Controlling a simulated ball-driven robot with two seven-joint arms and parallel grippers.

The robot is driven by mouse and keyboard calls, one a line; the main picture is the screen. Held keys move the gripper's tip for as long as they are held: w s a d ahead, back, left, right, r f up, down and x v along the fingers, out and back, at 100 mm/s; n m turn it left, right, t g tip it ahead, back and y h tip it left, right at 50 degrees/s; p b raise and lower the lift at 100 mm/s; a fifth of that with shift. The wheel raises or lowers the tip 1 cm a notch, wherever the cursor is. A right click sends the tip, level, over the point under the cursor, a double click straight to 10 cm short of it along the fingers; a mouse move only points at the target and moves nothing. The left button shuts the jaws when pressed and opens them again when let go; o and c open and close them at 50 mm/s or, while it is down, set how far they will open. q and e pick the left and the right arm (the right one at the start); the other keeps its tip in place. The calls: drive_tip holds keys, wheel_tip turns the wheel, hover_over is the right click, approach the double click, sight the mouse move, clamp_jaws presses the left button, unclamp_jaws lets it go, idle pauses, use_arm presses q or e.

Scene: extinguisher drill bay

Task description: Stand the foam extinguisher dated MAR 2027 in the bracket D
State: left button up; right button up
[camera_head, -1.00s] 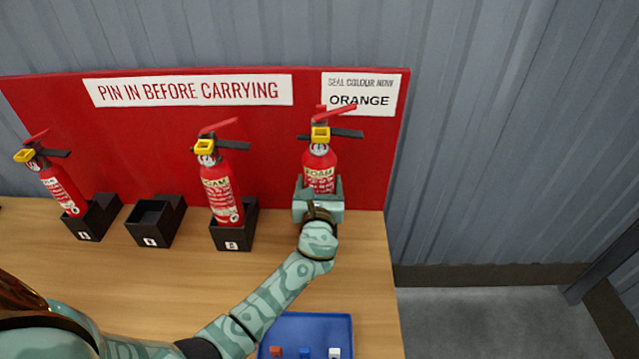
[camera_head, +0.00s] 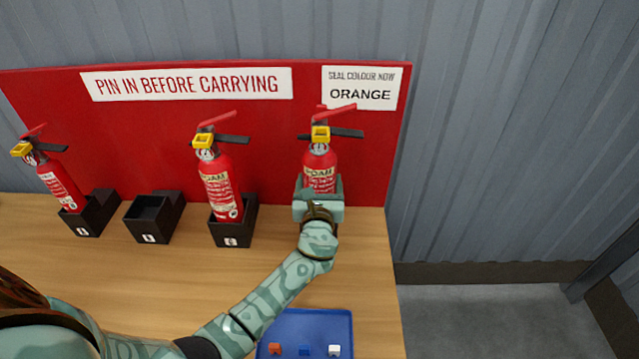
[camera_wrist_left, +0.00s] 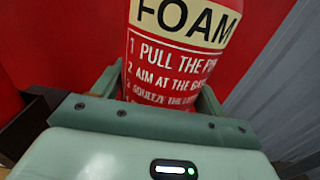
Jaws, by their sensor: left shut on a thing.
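My left gripper (camera_head: 319,193) is shut on a red foam extinguisher (camera_head: 319,158) at the right end of the red board. Its FOAM label also shows in the left wrist view (camera_wrist_left: 180,50), between my fingers. The extinguisher is upright; its yellow tag and black and red levers are on top. Its date cannot be read. Its base and whatever is under it are hidden behind my gripper and wrist, so I cannot tell whether it stands in bracket D. My right gripper is not in view.
Black brackets stand along the board: one with an extinguisher (camera_head: 62,187) at left, an empty bracket (camera_head: 154,217), and one holding another foam extinguisher (camera_head: 220,188). A blue tray (camera_head: 322,318) with small coloured blocks lies in front. A sign (camera_head: 362,88) reads ORANGE.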

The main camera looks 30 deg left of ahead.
use_arm(q)
drive_tip(key=shift+w+f+b, duration=0.1)
drive_tip(key=shift+f+b, duration=0.1)
drive_tip(key=shift+b, duration=0.15)
drive_tip(key=shift+f, duration=0.3)
drive_tip(key=shift+b, duration=0.3)
drive_tip(key=o, duration=1.5)
drive_tip(key=shift+o, duration=0.2)
drive_tip(key=shift+s+f, duration=0.2)
drive_tip(key=shift+f, duration=0.2)
drive_tip(key=p+v, duration=0.1)
drive_tip(key=v, duration=1.5)
drive_tip(key=shift+r+p, duration=0.25)
drive_tip(key=shift+p, duration=0.1)
drive_tip(key=shift+d, duration=0.15)
